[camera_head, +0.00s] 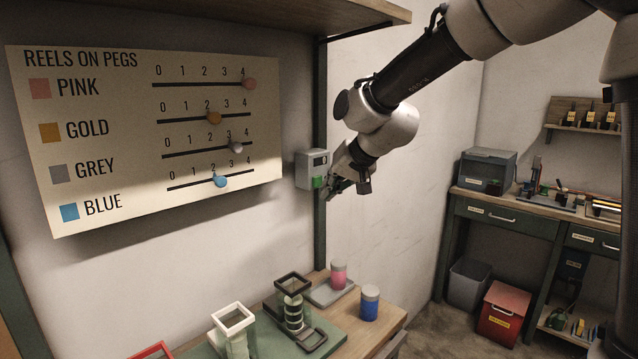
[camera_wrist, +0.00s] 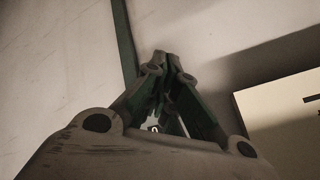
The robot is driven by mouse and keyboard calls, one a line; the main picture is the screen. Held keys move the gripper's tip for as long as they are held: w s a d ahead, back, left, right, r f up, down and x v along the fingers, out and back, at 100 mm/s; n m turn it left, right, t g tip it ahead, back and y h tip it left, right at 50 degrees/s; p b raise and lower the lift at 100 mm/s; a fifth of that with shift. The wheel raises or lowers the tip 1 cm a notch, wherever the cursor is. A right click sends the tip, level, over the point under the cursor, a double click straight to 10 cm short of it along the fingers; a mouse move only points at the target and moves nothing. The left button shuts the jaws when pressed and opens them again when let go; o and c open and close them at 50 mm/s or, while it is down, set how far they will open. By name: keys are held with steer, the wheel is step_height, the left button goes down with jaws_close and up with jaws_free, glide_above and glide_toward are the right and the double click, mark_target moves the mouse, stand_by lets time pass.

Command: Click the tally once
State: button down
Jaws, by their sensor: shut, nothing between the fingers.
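The tally (camera_head: 313,168) is a small grey box with a dark window and a green button, fixed to the green post. It is right of the reel board. My gripper (camera_head: 333,190) is just right of and slightly below the tally in the head view, close to its green button; I cannot tell whether they touch. In the wrist view my gripper (camera_wrist: 162,60) has its fingertips together and empty. The tally is mostly hidden behind the fingers there; only a small pale patch with a dark mark shows between them.
The board (camera_head: 150,205) with sliders for pink, gold, grey and blue hangs on the wall at left. Below, a workbench (camera_head: 392,322) holds pink and blue reels and winding stands. A second bench (camera_head: 530,215) with drawers and bins stands at right.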

steer(key=shift+a, duration=0.1)
steer(key=shift+w+a, duration=0.2)
steer(key=shift+w, duration=0.1)
steer(key=shift+w+a, duration=0.35)
stand_by(0.8)
steer(key=shift+s+d, duration=0.65)
steer(key=shift+s+d, duration=0.1)
steer(key=s+d, duration=0.3)
steer(key=shift+s+d, duration=0.15)
steer(key=shift+s, duration=0.05)
stand_by(0.5)
stand_by(0.5)
